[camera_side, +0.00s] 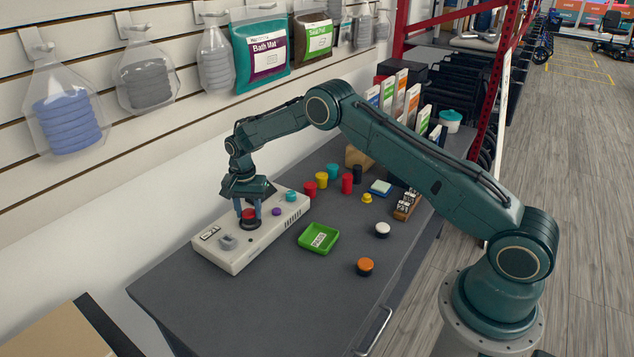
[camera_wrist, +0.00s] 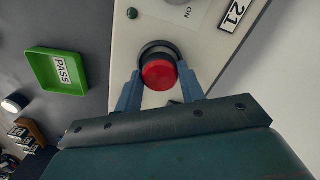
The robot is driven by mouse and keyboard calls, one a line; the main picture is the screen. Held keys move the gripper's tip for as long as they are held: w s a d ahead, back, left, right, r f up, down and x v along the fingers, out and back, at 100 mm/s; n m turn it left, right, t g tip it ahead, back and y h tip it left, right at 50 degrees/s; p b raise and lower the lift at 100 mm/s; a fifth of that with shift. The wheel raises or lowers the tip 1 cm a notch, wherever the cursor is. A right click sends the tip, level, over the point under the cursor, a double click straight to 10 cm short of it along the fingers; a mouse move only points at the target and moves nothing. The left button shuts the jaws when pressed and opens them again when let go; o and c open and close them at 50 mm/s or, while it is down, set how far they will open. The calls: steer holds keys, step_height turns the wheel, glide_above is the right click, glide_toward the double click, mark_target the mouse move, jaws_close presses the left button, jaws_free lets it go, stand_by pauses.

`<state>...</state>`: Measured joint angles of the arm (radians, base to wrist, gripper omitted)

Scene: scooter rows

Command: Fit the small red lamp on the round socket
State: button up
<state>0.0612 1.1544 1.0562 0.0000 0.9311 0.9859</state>
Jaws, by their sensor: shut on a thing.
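The small red lamp (camera_side: 249,214) is a short red cylinder over the pale panel box (camera_side: 268,239). My gripper (camera_side: 249,213) points down with its blue fingers shut on the lamp's sides. In the wrist view the lamp (camera_wrist: 158,75) sits between the two fingertips (camera_wrist: 158,78). The round socket (camera_side: 250,226) shows as a dark ring directly under the lamp; in the wrist view its black rim (camera_wrist: 157,44) curves behind the lamp's top edge. The lamp hides the socket's middle. I cannot tell whether the lamp touches the socket or hovers just over it.
The panel also carries a grey switch (camera_side: 228,242), a purple button (camera_side: 276,211) and a teal knob (camera_side: 291,196). A green tray (camera_side: 318,238) with a PASS label lies right of it. Several coloured cylinders stand behind. An orange-topped piece (camera_side: 365,266) lies in front; the near tabletop is clear.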

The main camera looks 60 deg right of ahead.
steer(key=shift+f, duration=0.5)
stand_by(0.6)
steer(key=o, duration=1.4)
steer(key=shift+o, duration=0.2)
steer(key=shift+r, duration=0.1)
steer(key=shift+r, duration=2.9)
